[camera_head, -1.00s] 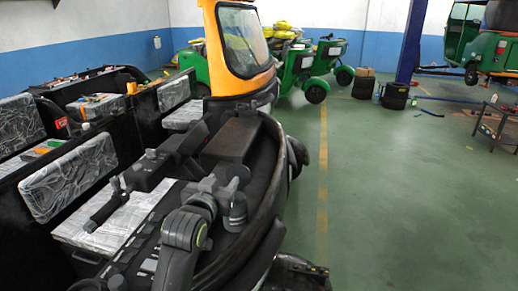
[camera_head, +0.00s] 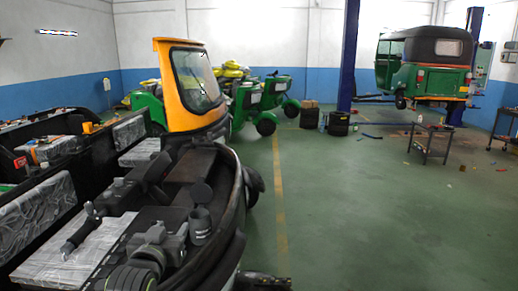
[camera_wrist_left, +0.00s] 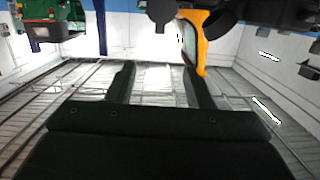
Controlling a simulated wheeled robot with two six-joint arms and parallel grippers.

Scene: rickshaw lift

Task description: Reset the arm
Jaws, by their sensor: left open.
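My left gripper (camera_wrist_left: 155,68) shows in the left wrist view as two dark fingers set well apart, with nothing between them. That view is upside down; the fingers point up toward the ceiling and away from the floor. In the head view my left arm (camera_head: 150,255) is a dark, jointed shape low on the left, in front of the rickshaw parts. I cannot make out its fingertips clearly there. My right gripper cannot be made out in either view.
A yellow windshield frame (camera_head: 178,110) with black body parts stands close on the left, beside plastic-wrapped seats (camera_head: 40,215). A green rickshaw (camera_head: 425,70) stands at the back right, behind a small black table (camera_head: 433,132).

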